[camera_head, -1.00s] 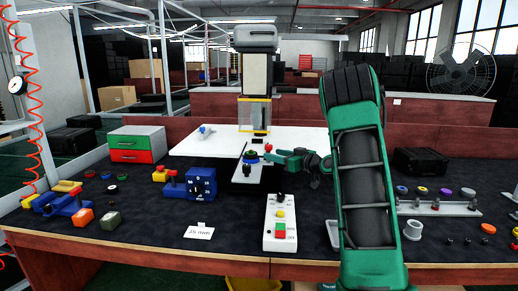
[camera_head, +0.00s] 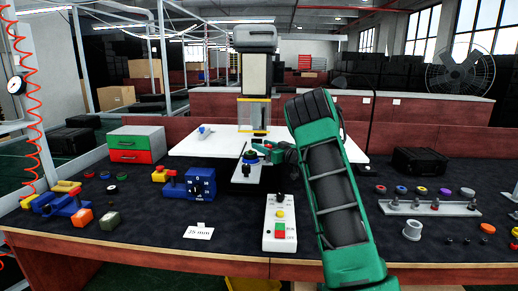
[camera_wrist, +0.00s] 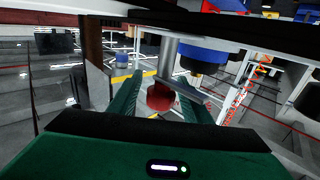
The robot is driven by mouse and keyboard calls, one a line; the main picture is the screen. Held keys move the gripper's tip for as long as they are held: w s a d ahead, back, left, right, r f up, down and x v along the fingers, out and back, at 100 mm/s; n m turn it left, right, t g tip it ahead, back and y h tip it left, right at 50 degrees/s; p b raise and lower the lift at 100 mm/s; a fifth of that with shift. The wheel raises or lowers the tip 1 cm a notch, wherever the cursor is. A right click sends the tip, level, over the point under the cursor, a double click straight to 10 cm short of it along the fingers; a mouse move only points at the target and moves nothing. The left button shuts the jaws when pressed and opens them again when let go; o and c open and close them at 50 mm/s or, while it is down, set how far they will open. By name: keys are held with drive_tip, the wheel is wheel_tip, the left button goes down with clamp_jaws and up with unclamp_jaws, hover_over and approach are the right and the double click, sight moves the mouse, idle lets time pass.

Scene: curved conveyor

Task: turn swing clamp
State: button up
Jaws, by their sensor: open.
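The swing clamp (camera_head: 250,156), with a blue body and a dark upright rod, stands at the front of the white table in the head view. My green gripper (camera_head: 262,150) is at its right side, pointing left. In the wrist view, a red round knob (camera_wrist: 159,96) is between the two green fingers of my gripper (camera_wrist: 160,84), with gaps still showing at its sides. A grey post (camera_wrist: 168,58) rises behind the knob, and a blue cylinder (camera_wrist: 203,54) hangs to the right. My gripper is open. My arm hides part of the table in the head view.
A white control box (camera_head: 280,222) with colored buttons stands in front of the clamp. A blue dial block (camera_head: 200,184) is to the left. A rail with several knobs (camera_head: 430,208) lies at the right. The white table (camera_head: 205,149) is mostly clear.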

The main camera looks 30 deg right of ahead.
drive_tip(key=shift+w+a, duration=0.1)
drive_tip(key=shift+w, duration=0.5)
